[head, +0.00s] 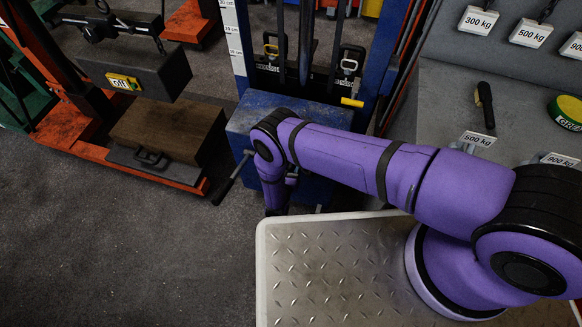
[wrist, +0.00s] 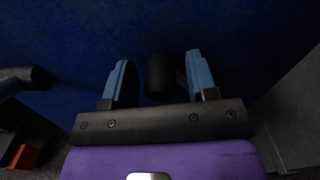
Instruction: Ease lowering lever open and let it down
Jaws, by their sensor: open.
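The blue jack body (head: 245,118) stands beyond my arm in the head view, and its blue face (wrist: 60,40) fills the wrist view. My gripper (wrist: 157,60) points at this face with its two blue fingers apart. In the head view my arm mostly hides the gripper and this knob. A black bar handle (head: 232,178) sticks out at the jack's lower left.
A dark bar end (wrist: 30,78) shows left of my gripper in the wrist view. An orange lift (head: 150,172) with a brown block stands at left. A yellow handle (head: 352,102) is on the jack's right. A grey bench (head: 450,95) with weight labels is at right. Open floor lies front left.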

